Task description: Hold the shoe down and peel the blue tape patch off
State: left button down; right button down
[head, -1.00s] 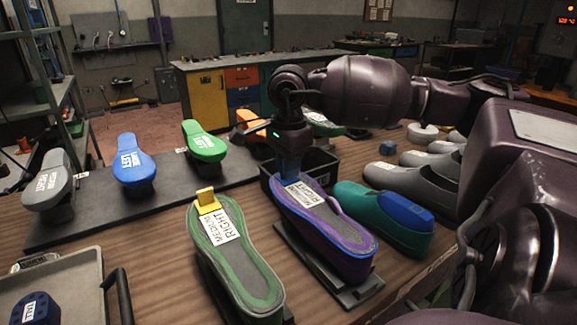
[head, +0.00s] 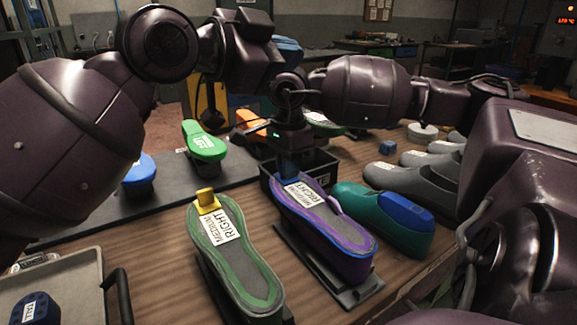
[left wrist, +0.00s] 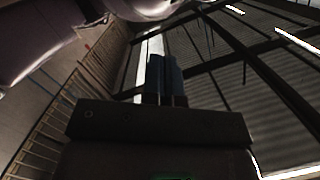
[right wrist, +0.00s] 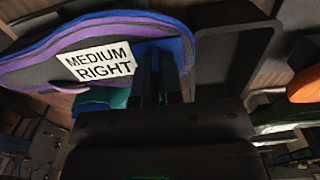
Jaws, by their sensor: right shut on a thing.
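The purple shoe (head: 352,262) lies sole up on a dark stand, with a white MEDIUM RIGHT label (head: 304,194). My right gripper (head: 289,172) points down at its far, labelled end, shut on a blue piece there. In the right wrist view that blue piece (right wrist: 182,46) lies around the fingertips, which hide part of it.
A green shoe (head: 262,290) with a yellow tab (head: 207,198) stands left of the purple one. A black bin (head: 318,164) is behind. Grey shoes (head: 408,180) stand at right. A tray (head: 78,262) is at front left. Bare table lies left of the green shoe.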

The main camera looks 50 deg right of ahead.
pick_arm(q)
jog(key=s+d+f+g+y, duration=0.2)
jog(key=s+f+g+y, duration=0.15)
jog(key=s+f, duration=0.4)
jog(key=g+y, duration=0.1)
jog(key=y, duration=0.5)
send_over(372, 243)
jog(key=w+a, duration=0.2)
jog(key=shift+m+h, duration=0.25)
jog(key=shift+m, duration=0.05)
jog(key=f, duration=0.8)
jog(key=shift+d+f, duration=0.2)
jog(key=shift+f, duration=3)
jog(key=shift+f, duration=0.85)
jog(key=shift+a+f, duration=0.1)
pick_arm(e)
jog(key=shift+r, duration=0.15)
jog(key=shift+r, duration=3.7)
